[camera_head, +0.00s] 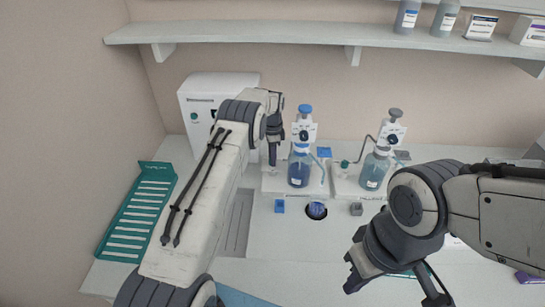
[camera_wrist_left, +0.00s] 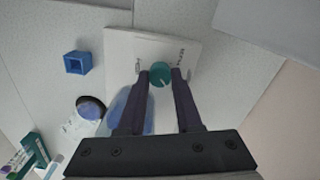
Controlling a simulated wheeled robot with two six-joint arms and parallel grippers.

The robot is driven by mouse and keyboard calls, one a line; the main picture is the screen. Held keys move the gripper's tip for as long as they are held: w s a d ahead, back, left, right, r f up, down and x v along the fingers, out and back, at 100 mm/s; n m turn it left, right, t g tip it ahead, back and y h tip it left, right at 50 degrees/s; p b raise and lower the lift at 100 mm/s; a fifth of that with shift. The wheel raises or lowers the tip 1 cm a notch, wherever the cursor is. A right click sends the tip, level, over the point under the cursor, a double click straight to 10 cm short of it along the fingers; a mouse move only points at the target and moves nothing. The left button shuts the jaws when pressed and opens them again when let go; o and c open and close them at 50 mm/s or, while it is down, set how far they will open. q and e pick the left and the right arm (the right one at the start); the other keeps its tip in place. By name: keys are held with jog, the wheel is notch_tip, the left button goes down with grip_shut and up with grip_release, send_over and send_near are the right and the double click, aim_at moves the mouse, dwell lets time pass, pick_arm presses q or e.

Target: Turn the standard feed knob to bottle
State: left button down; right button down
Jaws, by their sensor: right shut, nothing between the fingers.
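The green feed knob (camera_wrist_left: 160,74) sits on a white panel (camera_wrist_left: 126,38) with small dark lettering on both sides of it, too small to read. A white line on the knob slants toward the lower right. My left gripper (camera_wrist_left: 160,78) has one finger on each side of the knob, with no clear gap. In the head view my left gripper (camera_head: 272,162) points down at the left bottle unit and hides its knob. The bottle (camera_head: 299,168) with blue liquid stands just right of it. My right gripper (camera_head: 352,276) is shut and empty at the front right, away from both units.
A second unit with a grey-capped bottle (camera_head: 375,170) and green knob (camera_head: 345,164) stands to the right. A blue square holder (camera_wrist_left: 77,62) and a dark round cup (camera_wrist_left: 91,107) lie near the left unit. A green rack (camera_head: 141,212) is at the left.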

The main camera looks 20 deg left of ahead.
pick_arm(q)
jog(key=n+b, duration=0.2)
jog(key=b, duration=0.1)
jog(key=shift+f+n, duration=0.2)
jog(key=shift+n, duration=0.1)
jog(key=n+b, duration=0.2)
jog(key=n, duration=0.1)
jog(key=shift+r+n, duration=0.1)
jog(key=shift+n, duration=0.2)
jog(key=n, duration=0.2)
jog(key=shift+r+n+b, duration=0.1)
jog(key=shift+n+b, duration=0.2)
jog(key=shift+b, duration=0.05)
jog(key=n, duration=0.2)
jog(key=shift+n, duration=0.4)
jog(key=n, duration=0.6)
jog(key=shift+b, duration=0.4)
jog(key=shift+n, duration=0.3)
jog(key=c, duration=0.6)
grip_release()
